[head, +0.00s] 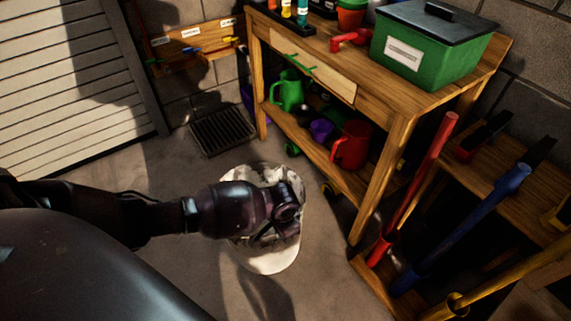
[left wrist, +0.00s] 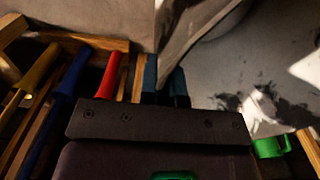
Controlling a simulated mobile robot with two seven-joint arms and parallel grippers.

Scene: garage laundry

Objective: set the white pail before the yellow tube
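The white pail (head: 268,258), with dark smudges, is below the middle of the head view. My left gripper (head: 282,222) reaches over it from the left. In the left wrist view the two fingertips (left wrist: 166,84) are close together with the pail's wall (left wrist: 192,35) running in between. Whether the pail's base touches the floor is unclear. The yellow tube (head: 505,282) leans in a wooden rack at the lower right, its open end low and to the left. It also shows in the left wrist view (left wrist: 38,72). My right gripper is out of view.
A red tube (head: 420,180) and a blue tube (head: 470,226) lean in the same rack (head: 378,284). A wooden workbench (head: 385,105) bears a green bin (head: 425,50); jugs stand on its lower shelf. A floor drain (head: 222,131) lies behind the pail. Floor before the rack is clear.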

